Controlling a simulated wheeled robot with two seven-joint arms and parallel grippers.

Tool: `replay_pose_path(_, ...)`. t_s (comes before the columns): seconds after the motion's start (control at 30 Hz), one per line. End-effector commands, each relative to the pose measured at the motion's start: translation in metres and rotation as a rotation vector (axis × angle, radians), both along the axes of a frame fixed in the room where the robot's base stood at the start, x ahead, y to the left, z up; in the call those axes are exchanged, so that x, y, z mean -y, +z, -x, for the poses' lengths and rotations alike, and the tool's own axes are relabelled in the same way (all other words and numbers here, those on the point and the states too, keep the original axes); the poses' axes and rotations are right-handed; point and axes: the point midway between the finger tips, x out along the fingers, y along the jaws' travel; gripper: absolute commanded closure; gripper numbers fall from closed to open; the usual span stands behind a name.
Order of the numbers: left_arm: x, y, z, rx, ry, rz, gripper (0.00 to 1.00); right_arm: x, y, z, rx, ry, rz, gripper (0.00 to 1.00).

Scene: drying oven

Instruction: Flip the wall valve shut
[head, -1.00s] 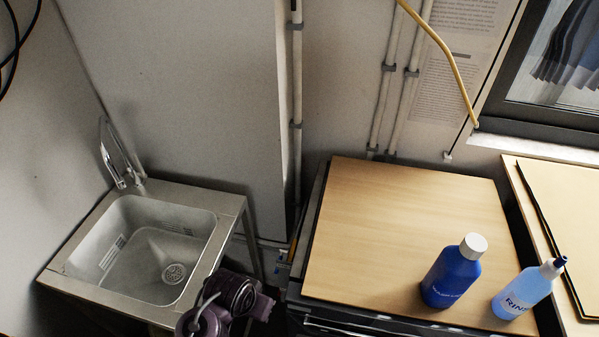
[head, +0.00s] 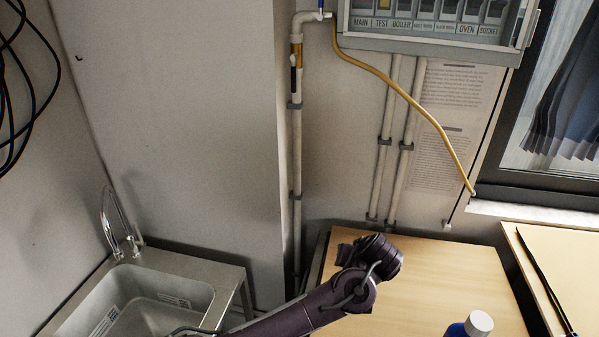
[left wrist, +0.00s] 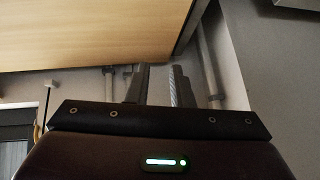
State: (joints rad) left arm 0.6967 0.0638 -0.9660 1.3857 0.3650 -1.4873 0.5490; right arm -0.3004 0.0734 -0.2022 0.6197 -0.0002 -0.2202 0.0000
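A white pipe (head: 296,150) runs up the wall left of the panel. A brass valve body (head: 296,50) sits on its upper part, with a dark lever (head: 293,78) hanging along the pipe. A small blue handle (head: 321,4) shows on the bend above, cut by the top edge. My left arm's purple wrist end (head: 368,262) is over the wooden worktop, well below the valve. In the left wrist view my left gripper (left wrist: 160,70) has its two fingers apart with nothing seen between them; the valve is not identifiable there. My right gripper is in neither view.
A labelled switch panel (head: 430,25) is right of the valve, with a yellow hose (head: 400,90) hanging below it. A sink (head: 150,305) is at lower left. A blue bottle (head: 468,327) stands on the wooden worktop (head: 440,275). The wall around the pipe is clear.

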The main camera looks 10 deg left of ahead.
Motion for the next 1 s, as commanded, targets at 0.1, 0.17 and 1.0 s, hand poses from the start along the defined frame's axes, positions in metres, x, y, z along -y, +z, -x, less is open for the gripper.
replay_pose_path(0.1, -0.014, 0.067, -0.055, 0.179, 0.116, -0.096, 0.8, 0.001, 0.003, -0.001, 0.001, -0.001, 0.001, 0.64)
replay_pose_path(0.17, -0.026, 0.104, -0.079, 0.277, 0.185, -0.136, 0.8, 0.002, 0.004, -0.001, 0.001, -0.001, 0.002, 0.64)
replay_pose_path(1.0, -0.162, 0.373, -0.183, 0.903, 0.601, -0.245, 0.8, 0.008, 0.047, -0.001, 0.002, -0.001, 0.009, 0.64)
